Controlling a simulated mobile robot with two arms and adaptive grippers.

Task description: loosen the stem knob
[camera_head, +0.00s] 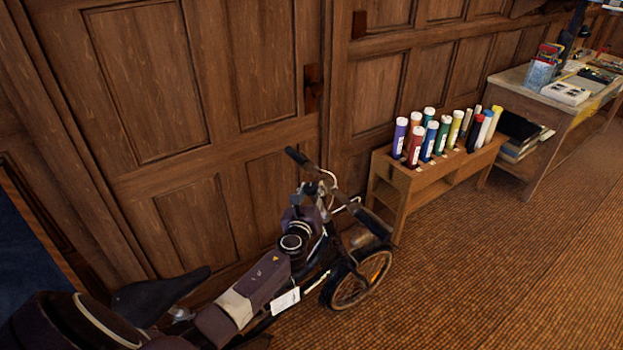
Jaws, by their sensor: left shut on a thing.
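A dark bicycle (346,286) stands along the wood-panelled wall, with its front wheel toward the right. Its black handlebar grip (299,157) points up and left. A dark saddle (162,296) shows at the lower left. My left arm reaches in from the lower left, over the frame. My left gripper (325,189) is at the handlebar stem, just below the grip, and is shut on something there. That fits the stem knob, but the knob itself is too small and too covered to make out. My right gripper is not in view.
A wooden rack (386,176) with several coloured tubes stands against the wall right of the bicycle. A desk (512,82) with books and devices is farther right. The brown floor (500,270) at right is clear.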

